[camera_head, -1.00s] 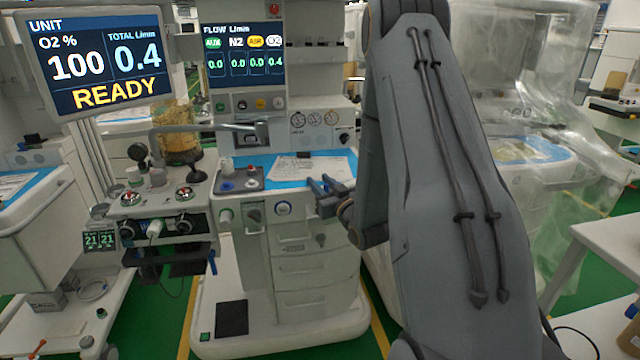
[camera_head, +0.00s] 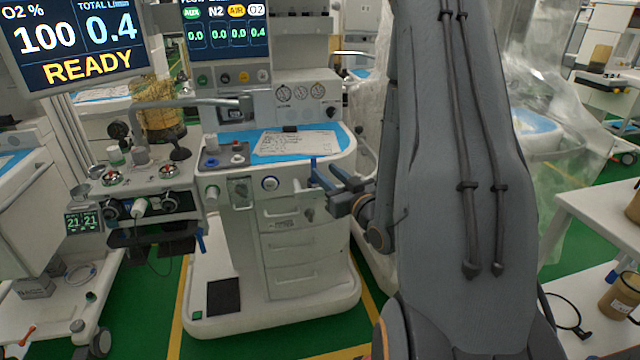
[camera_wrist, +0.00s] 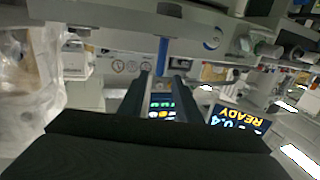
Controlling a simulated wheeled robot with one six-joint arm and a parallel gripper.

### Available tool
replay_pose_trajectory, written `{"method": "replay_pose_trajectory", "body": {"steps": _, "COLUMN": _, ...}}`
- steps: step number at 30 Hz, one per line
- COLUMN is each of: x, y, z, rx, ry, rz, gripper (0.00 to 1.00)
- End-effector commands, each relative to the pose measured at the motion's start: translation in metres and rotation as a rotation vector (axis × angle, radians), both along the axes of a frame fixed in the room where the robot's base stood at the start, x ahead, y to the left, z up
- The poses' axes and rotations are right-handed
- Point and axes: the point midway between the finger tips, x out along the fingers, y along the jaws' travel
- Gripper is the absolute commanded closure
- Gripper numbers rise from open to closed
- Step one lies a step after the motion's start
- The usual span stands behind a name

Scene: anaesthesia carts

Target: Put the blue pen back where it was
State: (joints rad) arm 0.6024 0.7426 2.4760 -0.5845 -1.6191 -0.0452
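A thin upright blue bar that looks like the blue pen (camera_head: 313,166) shows at my gripper's tips, by the right front edge of the middle cart. In the wrist view the blue pen (camera_wrist: 163,55) lies in line with the gap between the fingertips, with visible room on both sides. My gripper (camera_head: 322,184) has its two dark fingers spread apart; they also show in the wrist view (camera_wrist: 161,72). I cannot tell whether the pen stands between the tips or just beyond them.
The middle cart's top has a blue mat (camera_head: 338,146) with a white paper (camera_head: 295,143) on it. A dial with a blue ring (camera_head: 270,183) is on its front, above drawers (camera_head: 290,245). A plastic-covered cart (camera_head: 550,130) and a white table (camera_head: 600,205) stand at right.

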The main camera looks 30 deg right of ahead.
Motion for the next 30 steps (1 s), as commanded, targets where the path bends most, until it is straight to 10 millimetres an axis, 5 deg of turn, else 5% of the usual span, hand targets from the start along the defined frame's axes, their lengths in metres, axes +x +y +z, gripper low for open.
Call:
{"method": "replay_pose_trajectory", "body": {"steps": 8, "x": 0.014, "y": 0.018, "z": -0.023, "rx": -0.056, "ry": 0.297, "rz": -0.006, "gripper": 0.69}}
{"method": "replay_pose_trajectory", "body": {"steps": 16, "x": -0.009, "y": 0.039, "z": -0.043, "rx": -0.070, "ry": 0.655, "rz": -0.046, "gripper": 0.69}}
{"method": "replay_pose_trajectory", "body": {"steps": 23, "x": -0.068, "y": 0.073, "z": -0.044, "rx": -0.035, "ry": 1.000, "rz": -0.083, "gripper": 0.69}}
{"method": "replay_pose_trajectory", "body": {"steps": 30, "x": -0.154, "y": 0.124, "z": -0.024, "rx": 0.039, "ry": 1.340, "rz": -0.082, "gripper": 0.69}}
